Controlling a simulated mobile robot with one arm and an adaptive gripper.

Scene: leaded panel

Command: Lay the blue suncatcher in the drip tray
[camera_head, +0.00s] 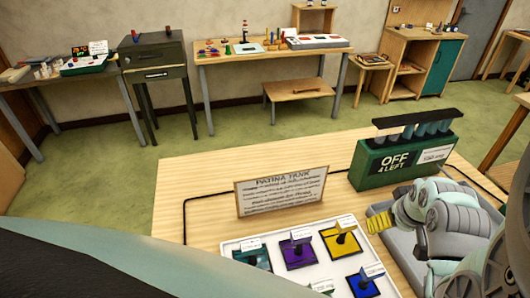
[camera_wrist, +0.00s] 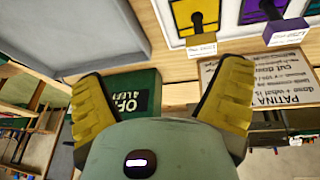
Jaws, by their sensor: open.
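The blue suncatcher (camera_head: 362,287) lies in the front right part of a white tray (camera_head: 233,243), with a dark upright piece and a tag on it. It is not visible in the wrist view. The grey drip tray (camera_head: 401,256) is right of the white tray, partly hidden by my arm. It also shows at upper left in the wrist view (camera_wrist: 105,30). My gripper (camera_wrist: 160,98) is open and empty, its yellow fingers spread. In the head view one yellow finger (camera_head: 379,222) shows above the drip tray's far-left part.
The white tray also holds yellow (camera_head: 341,242), purple (camera_head: 299,254), teal (camera_head: 252,259) and green pieces with upright tags. A Patina Tank sign (camera_head: 281,190) stands behind it. A green box reading "OFF 4 LEFT" (camera_head: 403,160) stands behind the drip tray. The table's left part is clear.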

